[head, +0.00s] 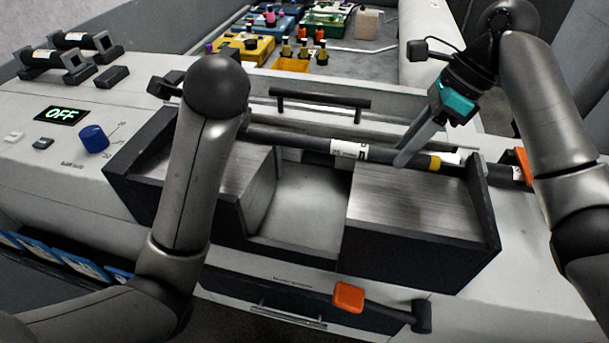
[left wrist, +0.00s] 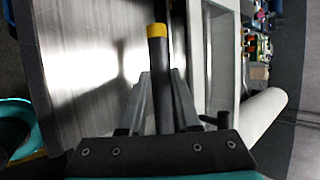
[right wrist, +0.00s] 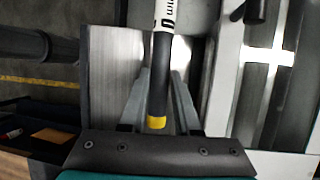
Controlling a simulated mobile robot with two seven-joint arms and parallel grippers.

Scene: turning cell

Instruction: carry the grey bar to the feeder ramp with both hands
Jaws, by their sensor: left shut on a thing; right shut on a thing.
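The grey bar (head: 290,142) is a long dark rod with a white label and yellow end bands. It lies sideways along the back edge of the feeder ramp (head: 415,205), which has brushed metal faces and dark sides. I cannot tell whether bar and ramp touch. My right gripper (head: 403,158) is shut on the bar near its right yellow end, which also shows in the right wrist view (right wrist: 156,122). My left gripper is hidden behind my left arm in the head view. In the left wrist view my left gripper (left wrist: 162,85) is shut on the bar near its other yellow end (left wrist: 157,30).
A handle (head: 320,98) stands on the panel behind the bar. A blue knob (head: 93,138) and an OFF display (head: 61,115) are at the left. An orange-tipped lever (head: 348,297) is in front. Several coloured bins (head: 245,47) stand at the back.

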